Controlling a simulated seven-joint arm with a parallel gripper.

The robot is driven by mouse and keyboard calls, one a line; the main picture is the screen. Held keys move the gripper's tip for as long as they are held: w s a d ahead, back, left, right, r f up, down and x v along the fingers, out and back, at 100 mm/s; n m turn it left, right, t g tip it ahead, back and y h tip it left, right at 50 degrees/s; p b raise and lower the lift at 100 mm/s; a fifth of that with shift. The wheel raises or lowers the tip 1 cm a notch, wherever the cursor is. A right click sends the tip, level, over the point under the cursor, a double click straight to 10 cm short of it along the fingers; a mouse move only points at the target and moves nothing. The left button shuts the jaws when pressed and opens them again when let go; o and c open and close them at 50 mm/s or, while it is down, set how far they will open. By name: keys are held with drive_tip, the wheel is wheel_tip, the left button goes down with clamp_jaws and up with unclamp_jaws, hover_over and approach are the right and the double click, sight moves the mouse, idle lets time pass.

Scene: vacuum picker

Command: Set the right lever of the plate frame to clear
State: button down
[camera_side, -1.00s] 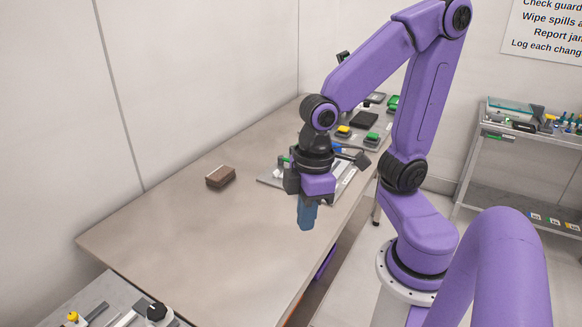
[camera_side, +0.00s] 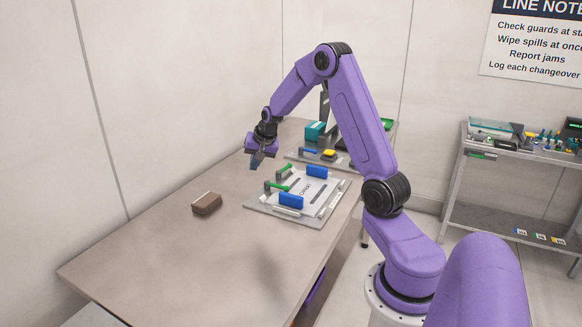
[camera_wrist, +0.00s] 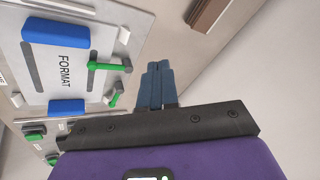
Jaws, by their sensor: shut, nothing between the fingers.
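The plate frame (camera_side: 258,207) lies on the table with a white plate marked FORMAT (camera_side: 318,192) and two blue blocks. Two green levers stand along its left side, a nearer one (camera_side: 276,185) and a farther one (camera_side: 284,168). In the wrist view one green lever (camera_wrist: 109,67) lies beside the plate, and another green piece (camera_wrist: 115,99) is close by. I cannot tell which setting either lever is in. My gripper (camera_side: 256,163), with blue fingers, is above the table to the left of the farther lever, apart from it. Its fingers (camera_wrist: 155,66) are shut and empty.
A brown block (camera_side: 207,204) lies on the table left of the frame. Behind the frame is another fixture with a yellow button (camera_side: 328,153) and a teal box (camera_side: 315,131). The front left of the table is clear. A shelf cart stands at right.

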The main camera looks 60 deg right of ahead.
drive_tip(key=s+d+f+m+h, duration=0.15)
drive_tip(key=d+m, duration=0.25)
drive_tip(key=d, duration=0.8)
drive_tip(key=m+h, duration=0.2)
drive_tip(key=m, duration=0.1)
approach(287, 167)
drive_tip(key=s+a+r, duration=0.1)
drive_tip(key=s+r, duration=0.2)
drive_tip(key=s, duration=0.3)
drive_tip(key=x, duration=1)
drive_tip(key=shift+s+a+f, duration=0.2)
drive_tip(key=shift+a+f, duration=0.1)
drive_tip(key=shift+a, duration=0.05)
drive_tip(key=shift+w+d, duration=0.1)
drive_tip(key=shift+w, duration=0.9)
drive_tip(key=shift+w+d+f, duration=0.1)
drive_tip(key=shift+w+f, duration=0.15)
drive_tip(key=shift+w, duration=0.65)
drive_tip(key=shift+w+d, duration=0.15)
drive_tip(key=shift+w, duration=0.6)
